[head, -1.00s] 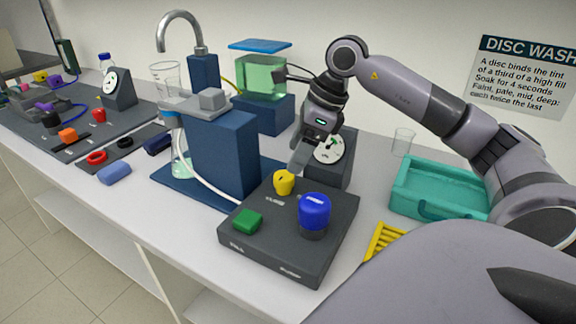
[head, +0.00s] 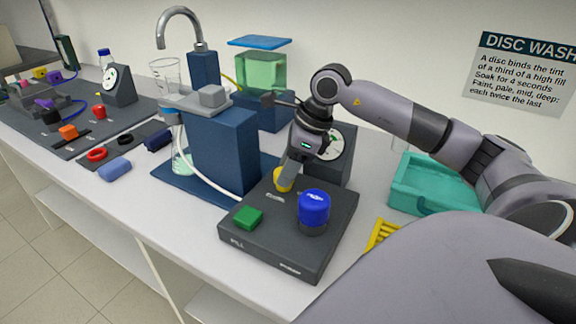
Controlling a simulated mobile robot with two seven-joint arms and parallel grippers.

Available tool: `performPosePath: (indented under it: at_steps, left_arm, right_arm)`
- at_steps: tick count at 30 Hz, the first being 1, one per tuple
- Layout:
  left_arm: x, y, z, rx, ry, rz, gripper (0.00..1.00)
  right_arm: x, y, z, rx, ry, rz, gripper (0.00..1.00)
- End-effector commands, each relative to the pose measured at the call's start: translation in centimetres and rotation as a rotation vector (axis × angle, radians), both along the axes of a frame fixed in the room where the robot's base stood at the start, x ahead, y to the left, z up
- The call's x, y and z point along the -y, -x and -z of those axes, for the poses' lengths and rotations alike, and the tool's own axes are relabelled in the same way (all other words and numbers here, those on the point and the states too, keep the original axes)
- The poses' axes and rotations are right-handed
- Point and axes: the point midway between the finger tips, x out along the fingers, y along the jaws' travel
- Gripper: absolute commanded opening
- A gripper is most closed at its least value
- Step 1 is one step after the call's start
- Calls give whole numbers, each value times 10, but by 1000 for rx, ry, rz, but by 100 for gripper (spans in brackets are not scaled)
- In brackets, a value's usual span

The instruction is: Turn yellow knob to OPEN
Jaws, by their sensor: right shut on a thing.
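The yellow knob (head: 281,182) stands on the back left part of a dark control box (head: 268,236). My right gripper (head: 286,176) comes down on it from above and is shut on it, hiding part of its top. A small label lies on the box just in front of the knob, too small to read for sure. A green square button (head: 248,217) and a large blue knob (head: 314,208) sit on the same box. My left gripper is not in the head view.
A dial gauge (head: 336,146) stands right behind the box. A blue stand (head: 224,150) with a white tube is to the left. A teal tray (head: 432,186) and a yellow rack (head: 381,233) are to the right.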

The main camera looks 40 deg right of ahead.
Motion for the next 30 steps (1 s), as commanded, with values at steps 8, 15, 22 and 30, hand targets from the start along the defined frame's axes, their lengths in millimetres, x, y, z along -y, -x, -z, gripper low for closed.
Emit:
performPosePath:
  at_steps: [8, 15, 22, 30]
  left_arm:
    - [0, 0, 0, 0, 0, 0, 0]
    - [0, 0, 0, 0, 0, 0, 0]
    - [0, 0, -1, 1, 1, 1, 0]
    - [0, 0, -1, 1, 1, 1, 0]
  right_arm:
    - [1, -1, -1, 1, 1, -53, 15]
    - [2, -2, -2, 3, 0, -207, 15]
    - [2, -4, -2, 3, -2, -420, 15]
    - [3, -6, -2, 2, -1, -676, 15]
